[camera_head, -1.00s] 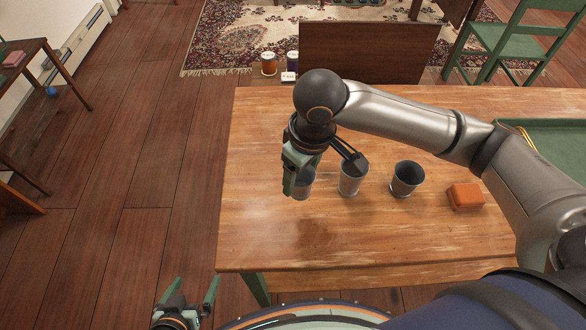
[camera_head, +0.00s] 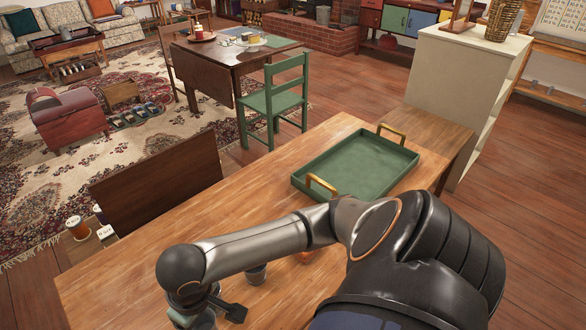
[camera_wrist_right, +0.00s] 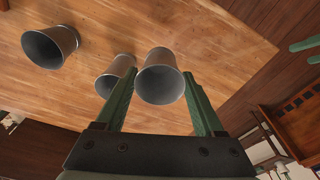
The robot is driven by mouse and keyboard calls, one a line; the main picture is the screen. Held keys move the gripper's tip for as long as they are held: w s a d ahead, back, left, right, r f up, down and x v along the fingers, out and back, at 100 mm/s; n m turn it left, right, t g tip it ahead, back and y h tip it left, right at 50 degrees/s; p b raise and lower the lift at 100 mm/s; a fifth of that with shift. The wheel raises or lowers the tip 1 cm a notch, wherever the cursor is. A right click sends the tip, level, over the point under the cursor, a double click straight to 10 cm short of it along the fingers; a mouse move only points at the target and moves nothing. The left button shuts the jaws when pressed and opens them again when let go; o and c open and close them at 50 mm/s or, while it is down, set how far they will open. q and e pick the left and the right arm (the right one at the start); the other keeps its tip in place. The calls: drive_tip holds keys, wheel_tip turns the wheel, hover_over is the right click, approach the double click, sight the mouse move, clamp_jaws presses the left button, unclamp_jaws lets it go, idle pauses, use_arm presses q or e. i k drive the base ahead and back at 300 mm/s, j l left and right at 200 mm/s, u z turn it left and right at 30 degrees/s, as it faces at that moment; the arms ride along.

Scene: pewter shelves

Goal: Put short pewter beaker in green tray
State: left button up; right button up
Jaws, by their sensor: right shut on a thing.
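In the right wrist view three pewter beakers show on the table. One beaker (camera_wrist_right: 160,82) sits between the fingers of my right gripper (camera_wrist_right: 159,100), which is shut on it. A second beaker (camera_wrist_right: 114,76) is close beside it, partly behind the left finger. A third (camera_wrist_right: 50,46) stands farther left. In the head view my right gripper (camera_head: 208,314) is at the bottom edge, mostly cut off and partly hidden by its wrist. One beaker (camera_head: 256,275) shows below my forearm. The green tray (camera_head: 355,165), with two gold handles, lies empty on the table's far right part. My left gripper is out of view.
An orange block (camera_head: 305,257) is mostly hidden under my right arm. A green chair (camera_head: 278,100) is beyond the table, and a cream shelf unit (camera_head: 460,85) is right of the tray.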

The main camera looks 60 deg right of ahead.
sight(345, 182)
drive_tip(key=k+l, duration=0.2)
drive_tip(key=k, duration=0.2)
drive_tip(key=k+l, duration=0.2)
drive_tip(key=l, duration=0.15)
drive_tip(key=k+l+u, duration=0.1)
drive_tip(key=k+l, duration=0.25)
drive_tip(key=l, duration=0.3)
drive_tip(key=k+l, duration=0.1)
drive_tip(key=l, duration=0.7)
drive_tip(key=k+l+u, duration=0.15)
drive_tip(key=l, duration=0.25)
drive_tip(key=i+l, duration=0.1)
drive_tip(key=l, duration=0.3)
drive_tip(key=i+l, duration=0.1)
drive_tip(key=l, duration=0.25)
drive_tip(key=i+l, duration=0.25)
drive_tip(key=l, duration=0.15)
drive_tip(key=j+u, duration=0.05)
